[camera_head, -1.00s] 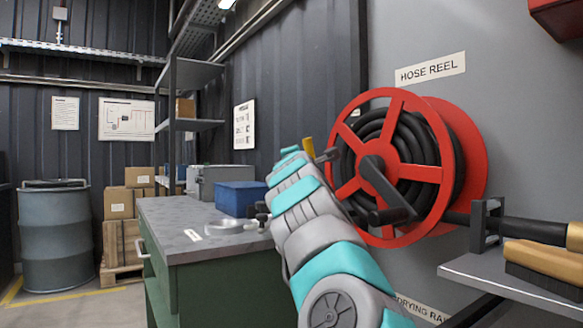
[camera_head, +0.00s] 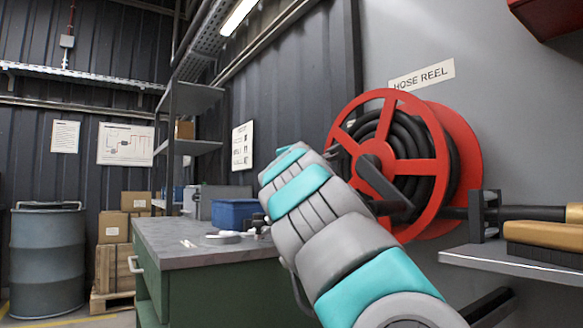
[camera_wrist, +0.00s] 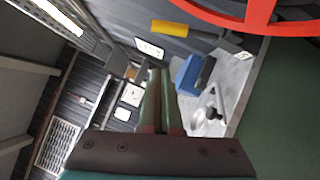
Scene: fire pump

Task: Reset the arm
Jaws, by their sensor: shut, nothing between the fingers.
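My gripper (camera_wrist: 159,80) shows in the wrist view. Its two long fingers are together with nothing between them, pointing into open air. In the head view my grey and teal arm reaches up and away in front of the red hose reel (camera_head: 441,160) and hides part of its left side. The reel's red rim also shows at the top right of the wrist view (camera_wrist: 262,14).
A green workbench (camera_head: 180,254) carries a blue bin (camera_head: 234,213) and a round metal item. A wall shelf (camera_head: 520,262) with brushes juts out at right. A drum (camera_head: 47,262) and boxes stand at left. A yellow handle (camera_wrist: 170,28) is near the reel.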

